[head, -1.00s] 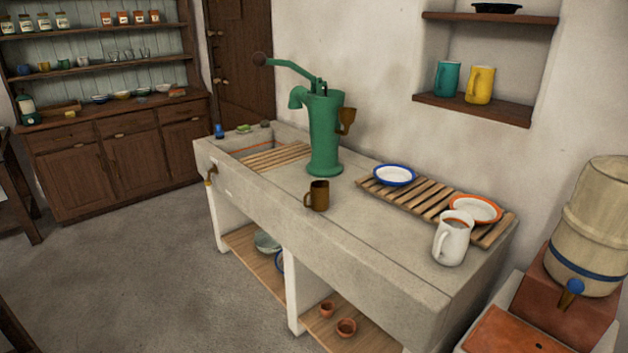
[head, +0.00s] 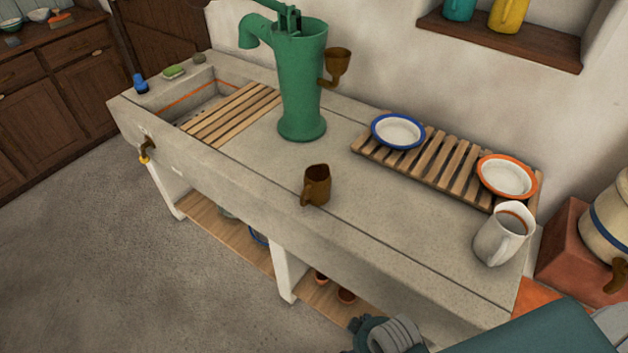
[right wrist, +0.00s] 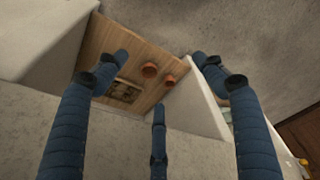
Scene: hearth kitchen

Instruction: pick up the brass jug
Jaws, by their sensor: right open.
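The brass jug (head: 316,186) is small, brown and upright on the stone counter (head: 262,170), near its front edge and in front of the green pump. Its handle faces the front left. The jug does not show in the right wrist view. My right arm enters the head view at the lower right, below and in front of the counter. My right gripper (right wrist: 160,76) shows its blue fingers spread open in the right wrist view, with nothing between them. It is apart from the jug. My left gripper is in neither current view.
A green pump (head: 301,85) with a brass cup (head: 338,66) stands behind the jug. A slatted rack (head: 440,165) holds a blue-rimmed plate (head: 397,131) and an orange-rimmed plate (head: 507,176). A white pitcher (head: 502,236) stands at right. Terracotta pots (right wrist: 150,71) sit on the lower shelf.

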